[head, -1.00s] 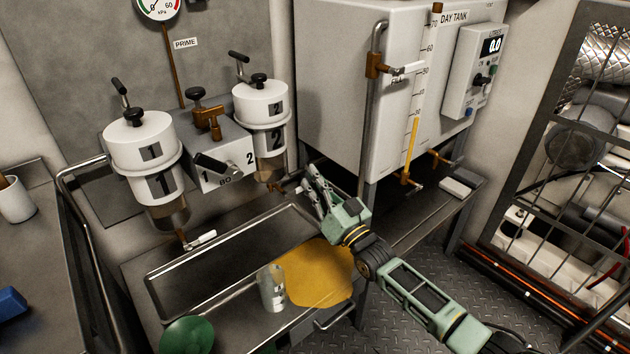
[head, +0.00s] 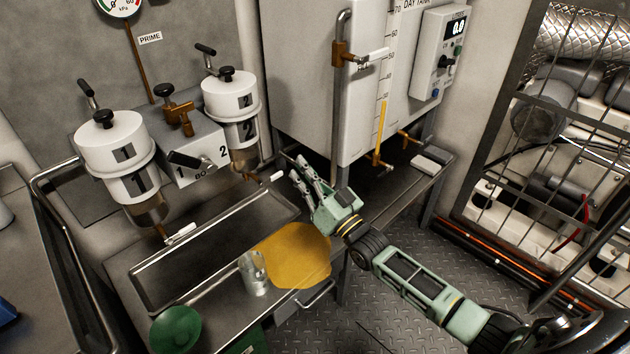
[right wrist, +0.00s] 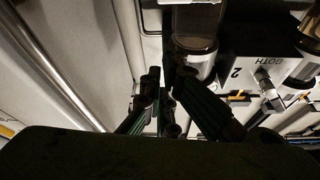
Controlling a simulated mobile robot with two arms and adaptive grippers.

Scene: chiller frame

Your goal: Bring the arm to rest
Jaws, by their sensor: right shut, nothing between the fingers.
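My right arm reaches in from the lower right in the head view. My right gripper (head: 295,168) is shut and empty. It is above the bench, just right of the small white-handled drain tap (head: 274,177) under filter 2 (head: 232,97), and apart from that handle. The right wrist view shows the dark fingers (right wrist: 165,95) close together, with the clear bowl of filter 2 (right wrist: 195,25) upside down behind them. My left gripper is not in view.
The day tank (head: 310,75) stands behind the gripper, with its pipe and bench legs close by. A metal tray (head: 150,290), an orange-yellow mat (head: 300,255), a clear jar (head: 254,274) and a green bowl (head: 175,328) lie in front. Open floor (head: 340,325) lies at lower middle.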

